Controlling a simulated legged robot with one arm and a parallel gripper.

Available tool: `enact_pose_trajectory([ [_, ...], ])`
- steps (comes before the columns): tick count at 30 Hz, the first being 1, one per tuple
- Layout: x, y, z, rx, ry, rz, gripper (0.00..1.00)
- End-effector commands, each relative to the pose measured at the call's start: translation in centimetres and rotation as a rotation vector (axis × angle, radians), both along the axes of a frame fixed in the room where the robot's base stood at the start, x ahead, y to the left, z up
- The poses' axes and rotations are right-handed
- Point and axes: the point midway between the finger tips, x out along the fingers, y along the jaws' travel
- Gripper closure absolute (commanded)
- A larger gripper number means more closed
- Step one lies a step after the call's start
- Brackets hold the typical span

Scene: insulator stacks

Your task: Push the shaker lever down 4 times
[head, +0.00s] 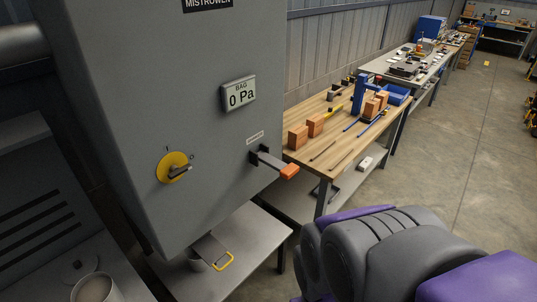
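The shaker lever (271,163) sticks out from the right side of a large grey cabinet (110,90). It is a dark bar with an orange grip (290,171) at its outer end, and it slopes slightly down to the right. A small label (255,138) is above its mount; its text is too small to read. Nothing touches the lever. My gripper is not in view; only grey and purple parts of my own body show at the bottom right.
The cabinet has a display reading 0 Pa (239,94) and a yellow rotary switch (174,167). Below is a yellow-handled drawer (213,252). A wooden workbench (340,153) with blocks and tools stands behind the lever. Concrete floor (460,150) is open at right.

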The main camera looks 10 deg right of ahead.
Motion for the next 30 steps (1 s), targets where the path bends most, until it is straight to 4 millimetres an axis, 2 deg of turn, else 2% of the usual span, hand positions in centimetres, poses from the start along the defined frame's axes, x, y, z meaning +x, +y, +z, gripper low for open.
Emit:
enact_pose_trajectory([
  [1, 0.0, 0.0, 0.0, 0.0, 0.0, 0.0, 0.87],
  [6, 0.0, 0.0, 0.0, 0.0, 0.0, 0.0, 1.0],
  [30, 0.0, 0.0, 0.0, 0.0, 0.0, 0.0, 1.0],
])
